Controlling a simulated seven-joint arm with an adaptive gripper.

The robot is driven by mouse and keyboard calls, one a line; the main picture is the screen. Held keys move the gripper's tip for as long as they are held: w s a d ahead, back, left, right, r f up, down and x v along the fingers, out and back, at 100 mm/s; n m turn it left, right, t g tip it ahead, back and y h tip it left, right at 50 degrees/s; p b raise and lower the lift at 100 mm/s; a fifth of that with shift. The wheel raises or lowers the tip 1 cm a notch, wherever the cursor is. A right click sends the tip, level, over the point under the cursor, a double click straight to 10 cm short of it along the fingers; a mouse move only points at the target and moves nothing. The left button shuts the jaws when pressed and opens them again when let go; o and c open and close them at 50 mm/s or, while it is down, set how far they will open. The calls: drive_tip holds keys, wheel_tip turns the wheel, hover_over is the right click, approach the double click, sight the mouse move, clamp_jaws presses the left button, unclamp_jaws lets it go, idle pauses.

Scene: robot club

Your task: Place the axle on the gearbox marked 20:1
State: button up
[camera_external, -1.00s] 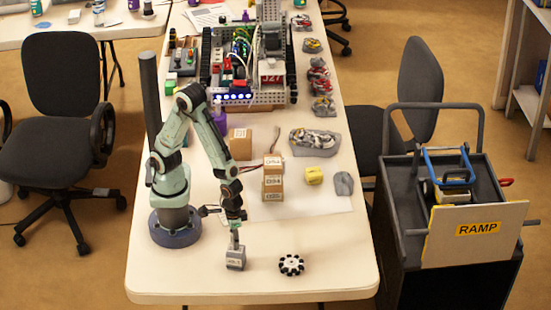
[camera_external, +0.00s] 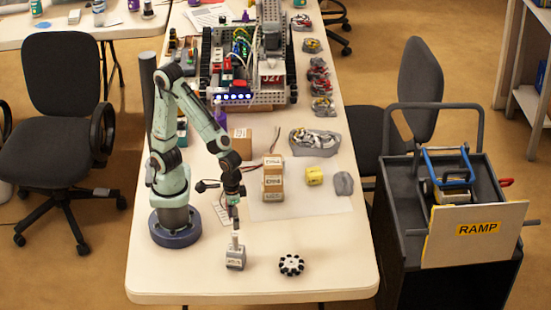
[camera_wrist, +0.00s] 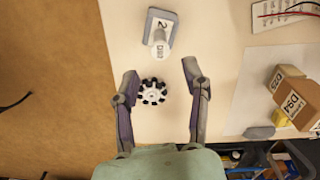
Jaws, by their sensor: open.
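A grey gearbox (camera_external: 235,260) with a white label stands near the front edge of the table. Its label is too small to read fully, but a "2" shows in the wrist view (camera_wrist: 172,24). A pale, upright axle (camera_external: 236,241) stands on top of the gearbox. In the wrist view the axle's labelled end (camera_wrist: 158,48) points toward the camera. My gripper (camera_external: 234,212) is above the axle, pointing down.
A black-and-white roller wheel (camera_external: 291,265) lies right of the gearbox. Labelled brown boxes (camera_external: 272,182), a yellow block (camera_external: 314,176) and a grey bag (camera_external: 343,183) are farther back. A tracked robot (camera_external: 248,65) stands at the far end. The front right of the table is clear.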

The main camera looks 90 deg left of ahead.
sight(234, 233)
drive_tip(key=shift+r, duration=1.6)
drive_tip(key=s+a+r+m, duration=0.1)
drive_tip(key=s+a+r, duration=0.1)
drive_tip(key=a, duration=0.6)
drive_tip(key=s+a+r, duration=0.2)
drive_tip(key=s+a, duration=0.2)
drive_tip(key=a, duration=0.5)
drive_tip(key=shift+s+r+m+y, duration=0.15)
drive_tip(key=shift+s+m+y, duration=0.05)
drive_tip(key=shift+m+y, duration=0.2)
